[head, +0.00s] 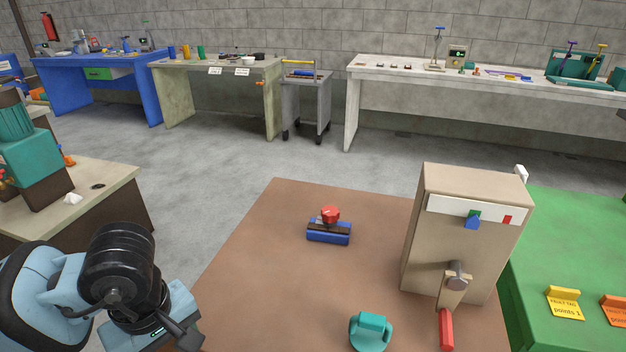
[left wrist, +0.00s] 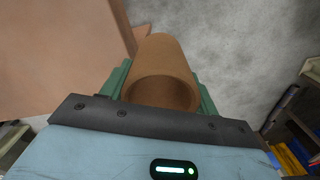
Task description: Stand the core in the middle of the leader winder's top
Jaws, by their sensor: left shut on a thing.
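The core (left wrist: 163,62) is a hollow brown tube in the left wrist view. My left gripper (left wrist: 160,85) is shut on it, with green fingers on both sides and the tube's open end facing the camera. In the head view my left arm is at the lower left; the core is not visible there. The tan box with a crank, likely the leader winder (head: 464,190), stands upright on the brown table at the right. Its flat top is bare. The held core is well left of it. My right gripper is not in view.
The brown table (head: 270,262) also holds a blue block with a red knob (head: 329,228) and a teal object (head: 370,332). A red handle (head: 446,330) hangs by the box's front. A green table (head: 570,245) with tags adjoins at right. Grey floor is open behind.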

